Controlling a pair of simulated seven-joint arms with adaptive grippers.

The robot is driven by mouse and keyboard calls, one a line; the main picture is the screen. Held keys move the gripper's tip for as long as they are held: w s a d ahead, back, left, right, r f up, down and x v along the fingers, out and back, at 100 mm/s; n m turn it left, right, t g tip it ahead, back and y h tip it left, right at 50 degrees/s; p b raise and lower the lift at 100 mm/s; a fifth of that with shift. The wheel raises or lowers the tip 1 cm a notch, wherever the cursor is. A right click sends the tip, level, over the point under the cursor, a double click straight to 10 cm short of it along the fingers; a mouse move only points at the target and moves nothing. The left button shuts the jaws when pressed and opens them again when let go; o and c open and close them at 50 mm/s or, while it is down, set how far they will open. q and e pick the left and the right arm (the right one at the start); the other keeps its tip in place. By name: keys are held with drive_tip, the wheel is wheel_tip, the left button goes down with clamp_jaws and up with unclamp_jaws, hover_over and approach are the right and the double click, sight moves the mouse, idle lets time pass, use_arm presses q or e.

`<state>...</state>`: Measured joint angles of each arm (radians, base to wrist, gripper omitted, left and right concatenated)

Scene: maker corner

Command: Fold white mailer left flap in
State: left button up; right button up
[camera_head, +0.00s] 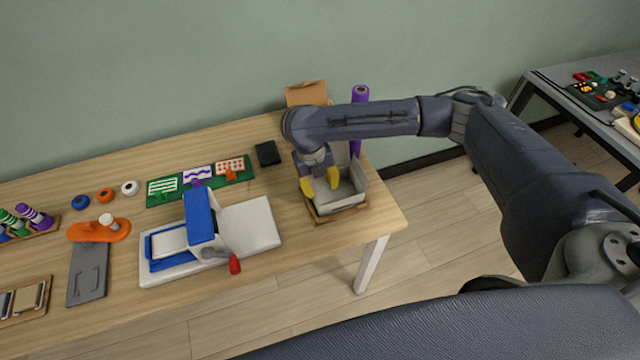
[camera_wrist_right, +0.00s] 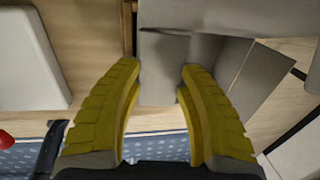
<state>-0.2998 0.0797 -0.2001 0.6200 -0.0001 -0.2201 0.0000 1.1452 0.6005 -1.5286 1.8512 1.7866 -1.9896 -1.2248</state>
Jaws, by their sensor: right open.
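The white mailer (camera_head: 350,192) stands open on a brown board (camera_head: 322,217) near the right end of the table. Its walls and part of its inside show; its left side is partly hidden behind my right gripper. My right gripper (camera_head: 320,183) has yellow fingers, is open, and is at the mailer's left side. In the right wrist view, the mailer (camera_wrist_right: 185,60) lies beyond the fingertips, and the right gripper (camera_wrist_right: 160,68) holds nothing. I cannot tell whether a fingertip touches the mailer. My left gripper is not in view.
A white and blue press with a red handle (camera_head: 235,265) stands left of the mailer. A black block (camera_head: 267,153), a purple roll (camera_head: 359,94) and a brown box (camera_head: 306,93) are behind. Patterned cards on a green strip (camera_head: 163,188) lie farther left. Bare tabletop lies in front of the mailer.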

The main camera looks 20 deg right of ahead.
sight(321, 188)
clamp_jaws()
drive_tip(key=shift+d+f, duration=0.15)
drive_tip(key=shift+d, duration=0.15)
drive_tip(key=shift+d+f+y, duration=0.15)
drive_tip(key=shift+f+y, duration=0.05)
drive_tip(key=shift+y, duration=0.6)
drive_tip(key=c, duration=0.5)
unclamp_jaws()
drive_tip(key=shift+d, duration=0.1)
drive_tip(key=shift+c, duration=0.2)
drive_tip(key=o, duration=1.3)
drive_tip(key=shift+a+r, duration=0.1)
drive_tip(key=shift+a, duration=0.35)
drive_tip(key=shift+r, duration=0.15)
wheel_tip(321, 188, up, 12)
drive_tip(key=shift+f, duration=0.1)
